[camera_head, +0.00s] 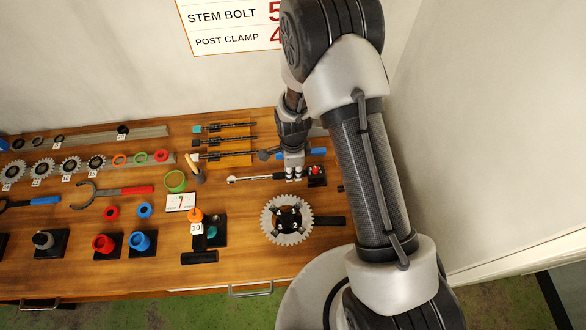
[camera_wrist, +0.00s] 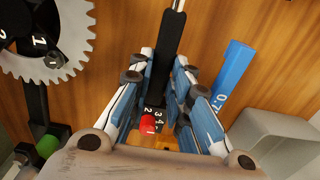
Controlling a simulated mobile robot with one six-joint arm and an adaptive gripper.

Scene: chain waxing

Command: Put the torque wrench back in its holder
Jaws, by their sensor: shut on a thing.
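The torque wrench (camera_head: 250,178) has a thin silver shaft with a round head at its left end and a black handle. It lies roughly level, head to the left, low over or on the table. My gripper (camera_head: 293,174) points down and is shut on its handle. In the wrist view the black handle (camera_wrist: 171,45) runs between the two fingers of my gripper (camera_wrist: 168,70). A black block with a red knob (camera_head: 315,170) and numbers is just right of the fingers; it also shows in the wrist view (camera_wrist: 149,123). I cannot tell which piece is the wrench's holder.
Orange racks (camera_head: 228,161) with several black-handled tools lie behind. A large toothed chainring (camera_head: 287,220) sits in front of the wrench. A blue bar (camera_wrist: 232,78) marked 0.7 is beside the fingers.

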